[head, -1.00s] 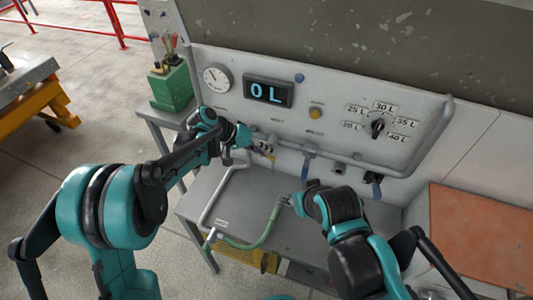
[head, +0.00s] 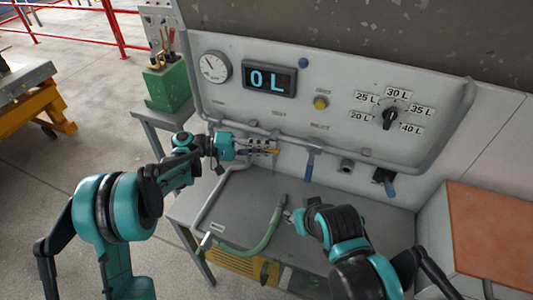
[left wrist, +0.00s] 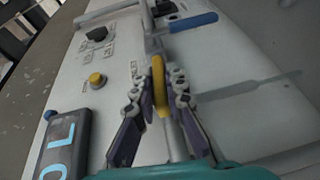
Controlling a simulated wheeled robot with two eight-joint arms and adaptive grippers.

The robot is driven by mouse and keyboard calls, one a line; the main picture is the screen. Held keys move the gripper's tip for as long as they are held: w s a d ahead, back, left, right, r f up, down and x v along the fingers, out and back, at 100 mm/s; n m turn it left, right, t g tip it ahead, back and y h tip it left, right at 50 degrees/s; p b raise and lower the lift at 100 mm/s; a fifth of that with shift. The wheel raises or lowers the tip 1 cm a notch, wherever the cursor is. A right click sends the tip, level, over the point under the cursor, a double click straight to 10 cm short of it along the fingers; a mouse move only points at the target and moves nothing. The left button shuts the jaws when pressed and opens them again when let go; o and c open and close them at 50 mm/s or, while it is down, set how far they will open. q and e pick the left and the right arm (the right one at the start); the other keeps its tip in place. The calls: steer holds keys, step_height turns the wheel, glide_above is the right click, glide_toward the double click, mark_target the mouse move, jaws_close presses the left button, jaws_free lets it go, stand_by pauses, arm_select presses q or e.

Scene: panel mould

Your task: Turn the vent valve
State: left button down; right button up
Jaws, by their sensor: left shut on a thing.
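A valve with a yellow handle (left wrist: 159,84) is on the pale panel and sits between the fingers of my left gripper (left wrist: 162,88) in the left wrist view. In the head view the left gripper (head: 268,148) reaches in from the left, at the panel's lower left, and is shut on the handle. Little of the handle (head: 276,151) shows there, and the valve body is mostly hidden by the fingers. I cannot read the label above it. My right gripper (head: 291,214) is low over the grey shelf, near the end of a green hose (head: 264,238); its fingers are too small to judge.
The display (head: 270,82) reads 0 L. A round gauge (head: 215,67), a yellow button (head: 321,102) and a black selector knob (head: 390,117) are on the panel. Blue-handled valves (head: 310,165) hang to the right of the left gripper. A grey pipe runs along the panel's lower edge.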

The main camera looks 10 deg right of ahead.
arm_select(q)
steer(key=shift+h+b, duration=0.3)
steer(key=shift+h, duration=0.1)
steer(key=shift+g, duration=0.3)
steer(key=c, duration=1.6)
jaws_free()
steer(key=shift+o, duration=0.2)
steer(key=v, duration=1.2)
steer(key=shift+s, duration=0.1)
